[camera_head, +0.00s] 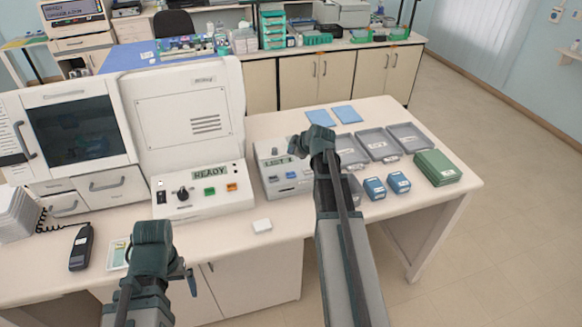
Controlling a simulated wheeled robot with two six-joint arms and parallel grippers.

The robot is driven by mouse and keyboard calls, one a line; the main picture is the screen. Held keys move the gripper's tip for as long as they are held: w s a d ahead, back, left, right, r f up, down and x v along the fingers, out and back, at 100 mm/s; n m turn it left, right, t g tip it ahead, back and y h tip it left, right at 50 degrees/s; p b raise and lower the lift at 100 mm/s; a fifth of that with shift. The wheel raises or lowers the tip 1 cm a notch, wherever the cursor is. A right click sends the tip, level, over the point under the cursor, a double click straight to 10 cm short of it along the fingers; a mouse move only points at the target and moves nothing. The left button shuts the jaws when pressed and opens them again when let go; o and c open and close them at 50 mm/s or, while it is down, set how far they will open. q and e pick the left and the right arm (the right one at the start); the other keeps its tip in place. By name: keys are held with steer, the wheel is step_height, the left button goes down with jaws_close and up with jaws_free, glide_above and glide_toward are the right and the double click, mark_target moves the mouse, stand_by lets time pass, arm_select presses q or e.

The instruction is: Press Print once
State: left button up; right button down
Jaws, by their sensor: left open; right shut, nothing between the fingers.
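A small light-grey device (269,155) stands on the bench right of the large white machine. Its green display (278,162) seems to read "LIST 1". Below the display are small buttons, including a blue one (290,175); their labels are too small to read, so I cannot tell which is Print. My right gripper (298,145) is shut and empty, over the device's upper right part; I cannot tell whether it touches it. My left gripper (188,277) is open and empty, low in front of the bench's front edge, away from the device.
The white machine (185,125) has a panel reading "READY" with green and orange buttons. Grey trays (378,145), blue boxes (375,188) and a green stack (438,167) lie to the right.

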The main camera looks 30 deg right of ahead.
mark_target(293, 176)
steer(key=shift+w+d+r, duration=0.1)
steer(key=shift+d, duration=0.15)
step_height(293, 176, down, 9)
steer(key=b, duration=0.9)
stand_by(1.9)
steer(key=shift+f+b, duration=0.3)
steer(key=shift+b, duration=0.05)
steer(key=shift+f+b, duration=0.3)
steer(key=shift+f, duration=0.05)
stand_by(0.5)
steer(key=shift+r, duration=0.15)
steer(key=shift+r+p, duration=0.65)
steer(key=shift+p, duration=0.1)
